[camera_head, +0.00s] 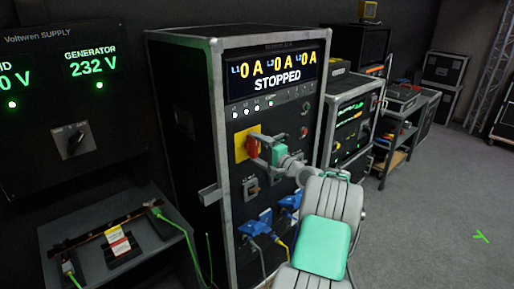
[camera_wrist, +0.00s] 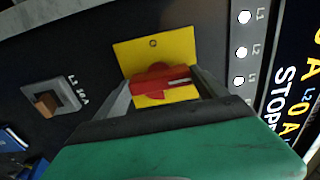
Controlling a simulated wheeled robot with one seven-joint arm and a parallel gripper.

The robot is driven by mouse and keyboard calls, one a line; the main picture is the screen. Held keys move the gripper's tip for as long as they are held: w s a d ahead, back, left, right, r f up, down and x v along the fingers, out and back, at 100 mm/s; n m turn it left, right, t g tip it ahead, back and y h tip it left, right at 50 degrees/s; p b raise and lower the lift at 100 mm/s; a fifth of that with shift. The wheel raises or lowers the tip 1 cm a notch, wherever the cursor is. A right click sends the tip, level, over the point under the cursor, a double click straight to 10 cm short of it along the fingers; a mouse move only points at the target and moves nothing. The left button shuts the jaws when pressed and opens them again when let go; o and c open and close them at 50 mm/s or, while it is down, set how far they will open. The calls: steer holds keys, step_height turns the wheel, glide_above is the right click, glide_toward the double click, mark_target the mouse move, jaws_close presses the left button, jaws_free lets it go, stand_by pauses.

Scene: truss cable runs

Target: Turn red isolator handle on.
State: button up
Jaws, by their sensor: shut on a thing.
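The red isolator handle (camera_head: 252,147) sits on a yellow plate (camera_head: 240,143) on the front of the black rack cabinet. In the wrist view the red handle (camera_wrist: 158,79) lies across the yellow plate (camera_wrist: 150,50), where one small round mark shows above it. My gripper (camera_head: 257,148) reaches the handle from the right. In the wrist view my gripper (camera_wrist: 160,92) has a grey finger on each side of the handle and is shut on it. The cabinet's display (camera_head: 277,66) reads 0 A three times and STOPPED.
Below the handle are small breakers (camera_head: 250,187) and blue plugs (camera_head: 256,224) with cables. At left a supply panel (camera_head: 75,100) shows GENERATOR 232 V, above a grey shelf (camera_head: 105,270). More equipment cases stand at right.

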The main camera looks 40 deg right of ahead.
stand_by(0.5)
steer(key=o, duration=1.3)
steer(key=s+b, duration=0.2)
steer(key=s, duration=0.5)
steer(key=shift+s, duration=0.4)
steer(key=shift+d, duration=0.1)
